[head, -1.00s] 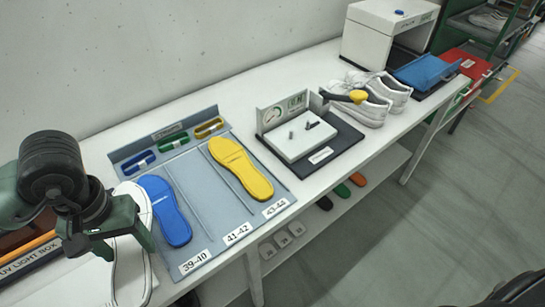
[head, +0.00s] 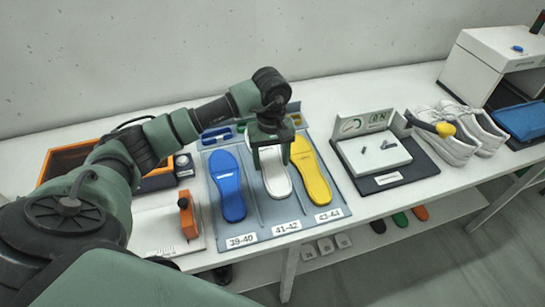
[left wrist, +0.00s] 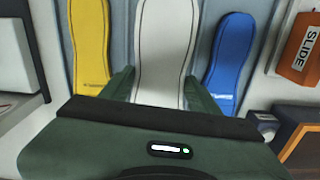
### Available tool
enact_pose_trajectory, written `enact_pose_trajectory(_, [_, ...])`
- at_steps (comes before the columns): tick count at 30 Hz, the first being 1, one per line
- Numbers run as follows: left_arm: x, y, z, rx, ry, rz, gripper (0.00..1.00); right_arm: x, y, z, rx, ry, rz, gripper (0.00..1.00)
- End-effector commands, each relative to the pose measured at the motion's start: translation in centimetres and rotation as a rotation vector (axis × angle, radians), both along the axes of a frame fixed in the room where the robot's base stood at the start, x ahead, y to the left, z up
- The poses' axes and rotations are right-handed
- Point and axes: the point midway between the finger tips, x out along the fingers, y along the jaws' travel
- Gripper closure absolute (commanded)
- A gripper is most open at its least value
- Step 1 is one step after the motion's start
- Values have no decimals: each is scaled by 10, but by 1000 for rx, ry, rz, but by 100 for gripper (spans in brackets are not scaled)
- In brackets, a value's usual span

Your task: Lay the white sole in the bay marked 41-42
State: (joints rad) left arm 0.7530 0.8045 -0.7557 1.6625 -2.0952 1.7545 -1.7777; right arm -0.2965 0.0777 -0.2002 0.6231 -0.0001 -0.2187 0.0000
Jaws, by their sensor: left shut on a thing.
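The white sole (head: 276,181) is in the middle bay, marked 41-42 (head: 286,228), between the blue sole (head: 229,190) and the yellow sole (head: 313,178). My left gripper (head: 269,158) is over the sole's upper part and shut on it. In the left wrist view the white sole (left wrist: 162,45) runs between the two green fingers, in line with the bay. I cannot tell whether it touches the tray floor. The blue-grey tray (head: 256,237) has labels 39-40, 41-42 and 43-44 along its front. My right gripper is not in view.
A fixture with a gauge (head: 374,153) stands right of the tray, with white shoes (head: 452,136) beyond it. An orange-handled slide device (head: 188,219) and an orange-edged box (head: 75,160) are at the left. Loose soles lie on the lower shelf.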

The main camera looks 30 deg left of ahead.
Motion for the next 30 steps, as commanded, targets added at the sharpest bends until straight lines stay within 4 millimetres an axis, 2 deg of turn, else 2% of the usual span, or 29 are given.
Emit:
enact_pose_trajectory(17, [-1, -1, -55, -1, 1, -3, 91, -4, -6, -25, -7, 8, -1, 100])
enact_pose_trajectory(21, [0, 0, -68, 1, -1, -3, 91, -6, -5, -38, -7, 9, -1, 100])
enact_pose_trajectory(30, [0, 0, -71, -1, -1, -3, 91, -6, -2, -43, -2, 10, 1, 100])
